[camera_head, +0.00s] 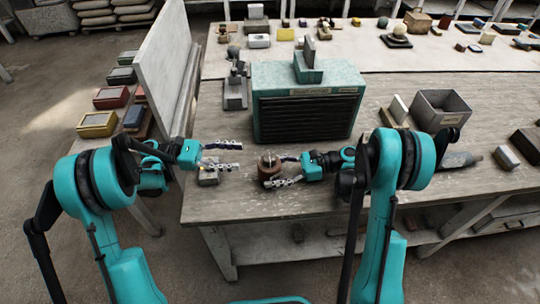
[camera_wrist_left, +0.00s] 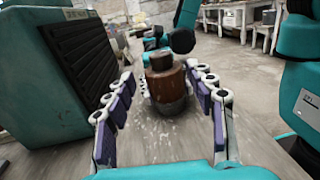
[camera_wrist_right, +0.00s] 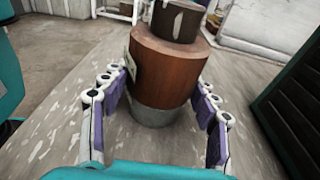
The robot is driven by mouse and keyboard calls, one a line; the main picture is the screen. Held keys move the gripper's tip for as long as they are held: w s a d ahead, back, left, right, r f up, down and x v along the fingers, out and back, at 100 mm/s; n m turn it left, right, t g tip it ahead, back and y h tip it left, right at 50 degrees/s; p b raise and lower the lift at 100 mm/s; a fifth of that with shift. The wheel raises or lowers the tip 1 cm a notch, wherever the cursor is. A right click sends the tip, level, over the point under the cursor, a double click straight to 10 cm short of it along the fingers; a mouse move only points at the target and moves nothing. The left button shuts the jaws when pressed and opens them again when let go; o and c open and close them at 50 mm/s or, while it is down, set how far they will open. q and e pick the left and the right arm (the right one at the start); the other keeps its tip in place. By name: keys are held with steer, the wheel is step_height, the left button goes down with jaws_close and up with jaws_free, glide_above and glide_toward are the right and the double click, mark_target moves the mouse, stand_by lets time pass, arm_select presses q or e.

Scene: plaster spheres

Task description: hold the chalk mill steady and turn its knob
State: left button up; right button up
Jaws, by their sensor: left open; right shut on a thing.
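The chalk mill (camera_head: 267,168) is a brown cylinder with a grey base and a dark knob on top, standing upright on the table. My right gripper (camera_head: 274,172) is shut on its lower body from the right. In the right wrist view the mill body (camera_wrist_right: 165,68) stands between the fingers, and its knob (camera_wrist_right: 178,22) is above them. My left gripper (camera_head: 237,156) is open and empty, to the left of the mill and apart from it. In the left wrist view the knob (camera_wrist_left: 158,60) shows ahead between the open fingers.
A teal cabinet (camera_head: 268,77) with a dark slatted front stands behind the mill. A grey open box (camera_head: 441,110) stands on the right. The table's front edge is close, with bare wood around the mill.

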mark_target(271, 157)
arm_select(q)
steer(key=d, duration=0.3)
steer(key=s+d, duration=0.1)
steer(key=d, duration=0.7)
steer(key=shift+s+d+f, duration=0.15)
steer(key=shift+s+f, duration=0.05)
steer(key=shift+f, duration=0.1)
steer(key=c, duration=1.2)
